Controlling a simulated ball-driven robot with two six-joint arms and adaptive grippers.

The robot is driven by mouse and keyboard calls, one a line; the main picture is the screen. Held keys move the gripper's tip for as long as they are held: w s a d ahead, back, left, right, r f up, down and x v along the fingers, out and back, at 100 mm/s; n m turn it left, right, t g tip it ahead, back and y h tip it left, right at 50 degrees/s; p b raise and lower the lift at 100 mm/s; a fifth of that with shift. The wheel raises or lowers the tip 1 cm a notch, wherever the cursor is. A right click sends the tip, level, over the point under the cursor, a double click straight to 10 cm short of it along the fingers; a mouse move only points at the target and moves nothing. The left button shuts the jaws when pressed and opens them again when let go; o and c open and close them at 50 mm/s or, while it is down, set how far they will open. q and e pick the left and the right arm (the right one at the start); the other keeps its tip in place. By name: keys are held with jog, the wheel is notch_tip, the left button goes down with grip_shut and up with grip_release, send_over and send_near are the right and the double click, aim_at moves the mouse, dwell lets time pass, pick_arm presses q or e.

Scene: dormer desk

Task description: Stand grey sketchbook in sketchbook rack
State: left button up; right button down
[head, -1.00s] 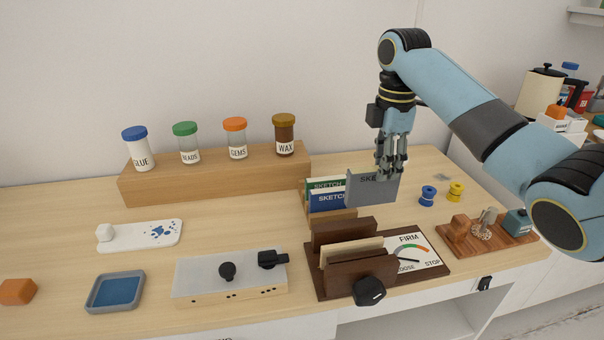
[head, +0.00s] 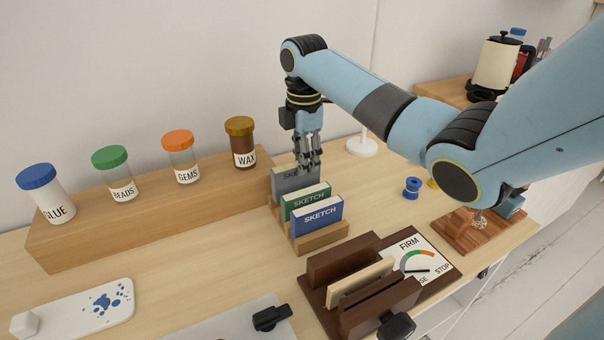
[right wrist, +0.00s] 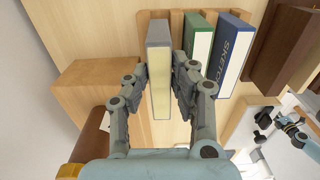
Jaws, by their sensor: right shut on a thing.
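The grey sketchbook (head: 293,181) is upright at the back end of the wooden sketchbook rack (head: 322,238), behind the green sketchbook (head: 306,203) and the blue sketchbook (head: 318,216). My right gripper (head: 309,167) is shut on the grey sketchbook from above. In the right wrist view the grey sketchbook (right wrist: 160,75) is between the fingers (right wrist: 160,85), over the rack's left part, beside the green sketchbook (right wrist: 198,40) and the blue one (right wrist: 232,55). I cannot tell whether its lower edge touches the rack floor.
A wooden ledge (head: 150,218) with several labelled jars stands left of the rack. A dark brown press with a FIRM dial (head: 412,255) stands in front. A blue spool (head: 412,187) lies to the right.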

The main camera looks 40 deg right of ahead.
pick_arm(q)
jog(key=shift+w+f, duration=0.15)
jog(key=shift+w, duration=0.25)
pick_arm(e)
jog(key=shift+f, duration=1.7)
jog(key=shift+f, duration=0.1)
jog(key=c, duration=1.4)
grip_release()
pick_arm(q)
jog(key=shift+s, duration=0.1)
pick_arm(e)
notch_tip(320, 180, up, 12)
jog(key=shift+r+p, duration=0.15)
jog(key=shift+p, duration=0.25)
pick_arm(q)
jog(key=shift+r, duration=0.6)
pick_arm(e)
jog(key=shift+s, duration=0.1)
